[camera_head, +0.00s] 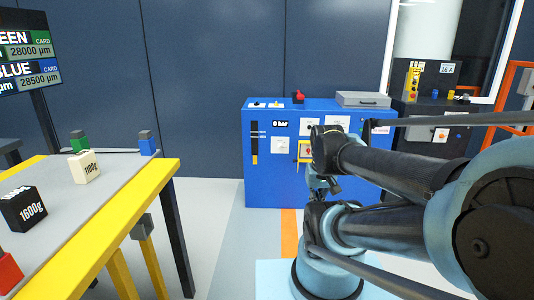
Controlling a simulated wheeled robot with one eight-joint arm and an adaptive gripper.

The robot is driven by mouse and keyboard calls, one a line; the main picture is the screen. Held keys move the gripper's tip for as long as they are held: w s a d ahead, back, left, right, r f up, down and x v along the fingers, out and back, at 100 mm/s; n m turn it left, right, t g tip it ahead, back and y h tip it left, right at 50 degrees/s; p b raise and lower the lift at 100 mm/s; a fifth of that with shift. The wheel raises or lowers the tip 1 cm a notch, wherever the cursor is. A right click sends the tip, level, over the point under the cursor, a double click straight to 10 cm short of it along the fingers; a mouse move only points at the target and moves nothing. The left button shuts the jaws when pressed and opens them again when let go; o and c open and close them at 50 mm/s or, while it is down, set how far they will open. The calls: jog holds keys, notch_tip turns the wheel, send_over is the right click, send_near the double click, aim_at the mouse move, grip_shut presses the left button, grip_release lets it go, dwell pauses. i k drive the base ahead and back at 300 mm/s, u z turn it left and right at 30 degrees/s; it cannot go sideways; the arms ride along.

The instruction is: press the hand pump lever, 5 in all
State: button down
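A blue pump cabinet (272,187) stands ahead against the dark wall, with a display (281,124) reading 0 bar. A long grey bar (455,119) runs from the cabinet's right side toward the right edge; I cannot tell whether it is the hand pump lever. My arm reaches in from the right and covers the cabinet's lower right part. My gripper (326,186) is small and dark in front of the cabinet, largely merged with my arm. Its fingers are not clear, and I cannot tell whether it touches anything.
A red knob (299,96) and a grey case (363,99) are on the cabinet top. A yellow-edged table (117,222) at left bears weights marked 1600g (24,209) and 1100g (84,167). A dark machine (424,145) and orange frame (495,95) stand at right. Floor between table and cabinet is clear.

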aim_at(299, 96)
jog(key=z, duration=0.1)
jog(key=i, duration=1.4)
jog(key=z, duration=0.05)
